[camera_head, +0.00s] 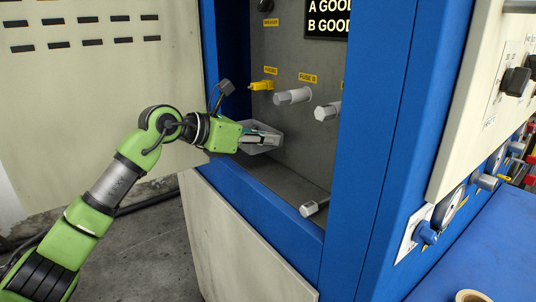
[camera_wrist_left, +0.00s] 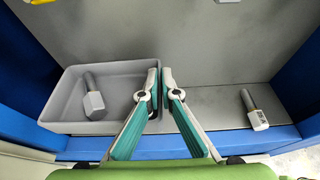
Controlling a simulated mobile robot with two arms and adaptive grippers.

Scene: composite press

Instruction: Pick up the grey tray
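The grey tray (camera_wrist_left: 68,113) is a shallow open box at the left in the left wrist view, with a grey hex-headed fuse (camera_wrist_left: 92,95) lying inside. In the head view the tray (camera_head: 258,149) shows in the cabinet recess, partly hidden by my left gripper (camera_head: 264,136). In the wrist view my left gripper (camera_wrist_left: 160,76) has its fingertips close together, one on each side of the tray's right wall, and looks shut on it. I cannot tell whether the tray touches the recess floor. My right gripper is not in view.
A loose fuse (camera_wrist_left: 255,110) lies on the recess floor right of the tray; it also shows in the head view (camera_head: 313,208). Fuses (camera_head: 293,96) and a yellow holder (camera_head: 262,85) stick out of the back panel. Blue frame posts (camera_head: 372,150) bound the opening.

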